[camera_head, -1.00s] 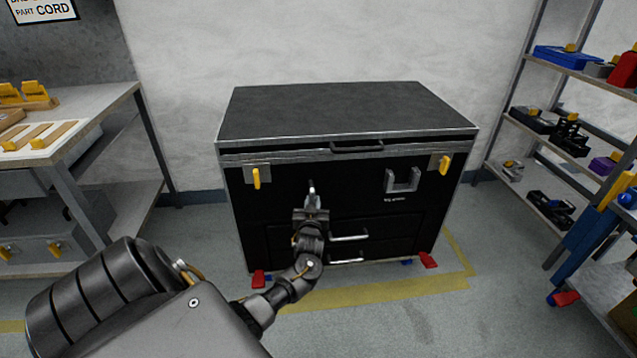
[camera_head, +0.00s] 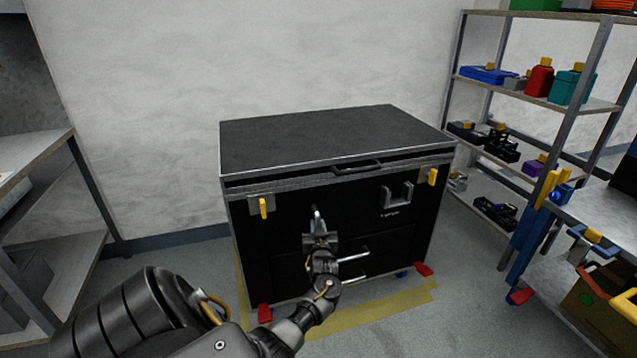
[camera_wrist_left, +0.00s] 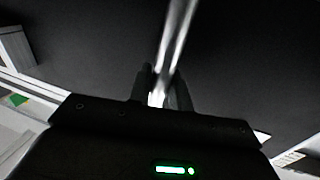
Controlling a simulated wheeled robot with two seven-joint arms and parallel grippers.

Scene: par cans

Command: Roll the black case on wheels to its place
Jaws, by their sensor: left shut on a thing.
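The black case (camera_head: 290,235) stands upright on the floor against the wall. It has a dark grey lid, metal edges, yellow latches, drawer pulls and casters with red tabs. Yellow floor tape (camera_head: 372,312) shows along its front and left side. My left gripper (camera_head: 318,226) is at the front of the case, left of the middle, shut on a metal handle (camera_head: 316,213) there. In the left wrist view, the bright handle bar (camera_wrist_left: 176,45) runs up between the fingers. The right gripper is not in view.
A metal shelf (camera_head: 545,94) with boxes and tools stands to the right. A blue-legged bench (camera_head: 524,240) is in front of it. Another workbench (camera_head: 32,160) is on the left. Some floor is free between the case and the right bench.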

